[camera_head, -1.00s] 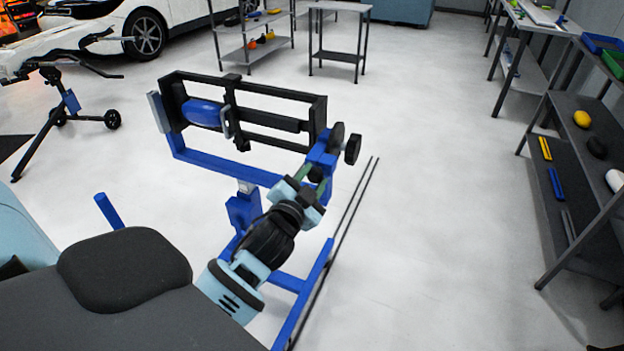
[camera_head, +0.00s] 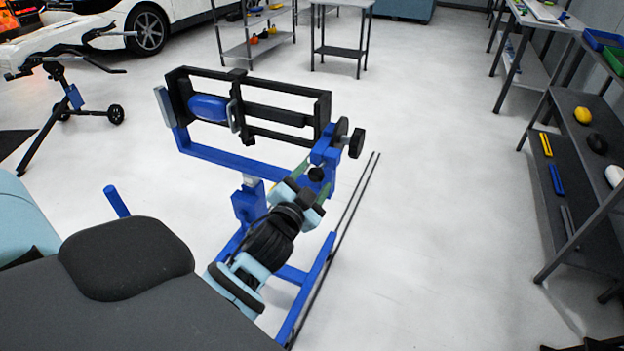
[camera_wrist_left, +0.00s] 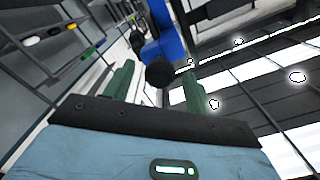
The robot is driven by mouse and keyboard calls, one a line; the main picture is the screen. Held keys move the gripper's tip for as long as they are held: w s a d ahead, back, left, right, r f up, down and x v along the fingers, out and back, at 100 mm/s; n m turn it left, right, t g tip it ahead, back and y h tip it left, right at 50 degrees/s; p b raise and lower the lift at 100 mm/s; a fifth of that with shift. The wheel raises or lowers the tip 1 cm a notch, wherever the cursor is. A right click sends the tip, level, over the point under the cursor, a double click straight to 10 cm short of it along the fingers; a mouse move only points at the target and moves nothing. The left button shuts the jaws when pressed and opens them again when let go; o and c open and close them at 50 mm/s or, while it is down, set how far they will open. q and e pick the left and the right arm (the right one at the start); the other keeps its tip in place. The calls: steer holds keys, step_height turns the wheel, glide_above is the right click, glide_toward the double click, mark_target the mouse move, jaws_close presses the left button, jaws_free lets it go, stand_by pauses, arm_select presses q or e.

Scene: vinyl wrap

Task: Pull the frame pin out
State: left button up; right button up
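The blue and black wrap frame (camera_head: 222,156) stands on a blue post in the middle of the head view. A small black round knob (camera_head: 316,174), which looks like the frame pin's head, sits on the blue bracket at its right end. My left gripper (camera_head: 313,179) is at this knob, with its green fingers apart on either side. In the left wrist view the knob (camera_wrist_left: 160,72) shows between and beyond the open fingers (camera_wrist_left: 158,85). I cannot tell whether the fingers touch it. The pin's shaft is hidden. My right gripper is not clearly in view.
A larger black knob (camera_head: 356,143) sticks out close to the right of the bracket. Dark shelves (camera_head: 575,150) stand at the right. The floor (camera_head: 440,200) between is clear.

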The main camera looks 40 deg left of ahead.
arm_select(q)
steer(key=shift+s+d, duration=0.1)
steer(key=shift+s, duration=0.1)
steer(key=v, duration=0.7)
steer(key=shift+s+b, duration=0.15)
steer(key=shift+b, duration=0.2)
arm_select(e)
steer(key=shift+f, duration=0.4)
arm_select(q)
steer(key=s+d+f+n+g+h+p, duration=0.1)
steer(key=s+d+f+g+h+p, duration=0.2)
steer(key=s+d+f, duration=0.3)
steer(key=s+d+f+n+g+h+p, duration=0.2)
steer(key=s+d+f+g, duration=0.3)
steer(key=s+f, duration=1.1)
steer(key=s+d+h+p, duration=0.1)
steer(key=s, duration=0.4)
steer(key=shift+s+f+g, duration=0.3)
steer(key=shift+s, duration=0.1)
arm_select(e)
steer(key=w+r+t, duration=0.1)
steer(key=w+r, duration=0.3)
steer(key=r, duration=0.3)
steer(key=shift+w+d+r+t, duration=0.25)
steer(key=shift+w+d+t, duration=0.05)
steer(key=shift+w+d, duration=0.1)
